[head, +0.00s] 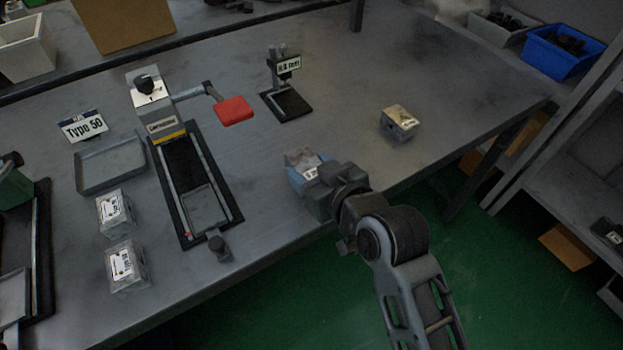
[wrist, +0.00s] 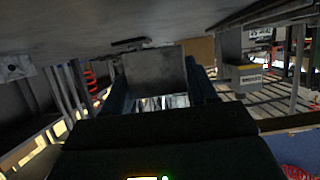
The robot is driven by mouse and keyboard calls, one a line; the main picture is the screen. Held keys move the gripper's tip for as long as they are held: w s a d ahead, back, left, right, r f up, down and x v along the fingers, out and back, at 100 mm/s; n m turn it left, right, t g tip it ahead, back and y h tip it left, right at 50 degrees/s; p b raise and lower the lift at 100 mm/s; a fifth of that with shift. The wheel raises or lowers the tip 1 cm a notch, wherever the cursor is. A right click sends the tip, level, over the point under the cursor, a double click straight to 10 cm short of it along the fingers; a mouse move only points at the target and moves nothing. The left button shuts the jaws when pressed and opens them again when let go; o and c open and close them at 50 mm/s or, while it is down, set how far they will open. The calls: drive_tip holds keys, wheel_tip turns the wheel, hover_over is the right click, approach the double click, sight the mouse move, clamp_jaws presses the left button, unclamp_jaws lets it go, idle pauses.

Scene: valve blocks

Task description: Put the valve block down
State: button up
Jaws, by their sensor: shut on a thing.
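My gripper (head: 310,178) is over the front part of the grey table, with its jaws shut on a grey metal valve block (head: 301,158). In the wrist view the valve block (wrist: 154,66) sits between the two dark fingers, with the grey table surface across the top of the picture. The block's lower side is hidden in the head view, so I cannot tell whether it touches the table. A blue part with a white label shows beside the block at the gripper.
Another valve block (head: 400,122) stands to the right on the table (head: 350,75). A small black stand (head: 286,95) is behind. A clamp fixture (head: 190,165) with a red handle, a tray (head: 110,162) and two labelled blocks (head: 126,263) are left. Bare table surrounds my gripper.

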drive_tip(key=shift+f, duration=1.7)
drive_tip(key=shift+f, duration=0.15)
drive_tip(key=o, duration=1.4)
drive_tip(key=shift+f, duration=0.1)
drive_tip(key=shift+a+r+b+v, duration=0.1)
drive_tip(key=shift+a+b+v, duration=0.1)
drive_tip(key=shift+v, duration=1.75)
drive_tip(key=shift+a+r+b+v, duration=0.1)
drive_tip(key=shift+b+v, duration=0.05)
drive_tip(key=shift+v, duration=1.85)
drive_tip(key=shift+s, duration=0.1)
